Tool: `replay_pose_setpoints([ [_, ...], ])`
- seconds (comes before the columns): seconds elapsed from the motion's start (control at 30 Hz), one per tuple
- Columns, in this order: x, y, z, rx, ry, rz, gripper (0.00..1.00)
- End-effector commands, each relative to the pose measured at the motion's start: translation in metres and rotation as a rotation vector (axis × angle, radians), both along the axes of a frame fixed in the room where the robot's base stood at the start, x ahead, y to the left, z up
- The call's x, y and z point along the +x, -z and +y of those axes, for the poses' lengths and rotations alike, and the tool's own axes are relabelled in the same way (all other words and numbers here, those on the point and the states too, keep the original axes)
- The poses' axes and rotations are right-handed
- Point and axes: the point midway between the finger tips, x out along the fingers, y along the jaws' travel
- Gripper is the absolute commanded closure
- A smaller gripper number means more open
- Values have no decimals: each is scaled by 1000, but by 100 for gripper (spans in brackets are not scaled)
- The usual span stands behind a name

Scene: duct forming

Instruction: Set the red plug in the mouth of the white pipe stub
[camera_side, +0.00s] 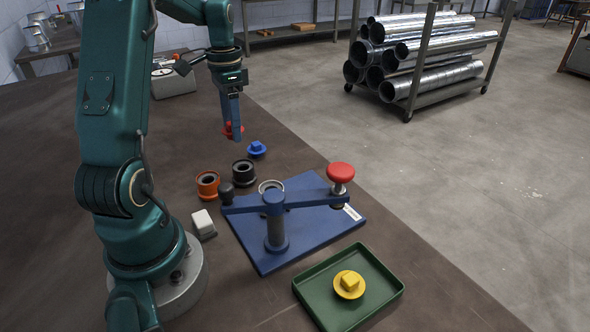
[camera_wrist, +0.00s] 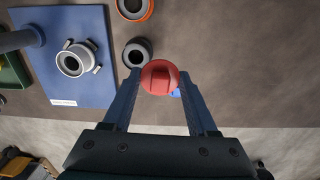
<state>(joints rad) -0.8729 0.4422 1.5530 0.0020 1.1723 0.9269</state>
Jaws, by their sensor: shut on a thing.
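My gripper (camera_wrist: 160,88) is shut on the red plug (camera_wrist: 160,77), which sits between the fingertips in the wrist view. In the side view the plug (camera_side: 232,128) shows partly behind the fingers of my gripper (camera_side: 234,136), above the bench at the back. The white pipe stub (camera_wrist: 74,61) stands on the blue base plate (camera_wrist: 88,20), to the left of my gripper in the wrist view, apart from the plug. In the side view the stub (camera_side: 267,185) is partly hidden behind the blue post and its crossbar. Its mouth faces up and looks open in the wrist view.
A blue post with a crossbar (camera_side: 300,200) and red knob (camera_side: 341,172) stands over the plate. A black stub (camera_side: 243,172), orange stub (camera_side: 207,184) and blue plug (camera_side: 257,149) stand nearby. A green tray (camera_side: 385,294) holds a yellow plug (camera_side: 348,285).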

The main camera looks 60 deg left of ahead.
Motion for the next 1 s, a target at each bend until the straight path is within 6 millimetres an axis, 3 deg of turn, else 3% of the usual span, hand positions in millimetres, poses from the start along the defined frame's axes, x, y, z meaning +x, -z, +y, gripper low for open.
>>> replay_pose_setpoints([
  [0.03, 4, -2, -22, -1, 56, 2, 94],
  [0.2, 9, -6, -88, 1, 236, 3, 94],
  [0.4, 5, -12, -138, 11, 401, -7, 94],
  [0.67, 7, -15, -155, 22, 471, -24, 94],
  [1.0, 7, 7, -154, 20, 469, -21, 94],
])
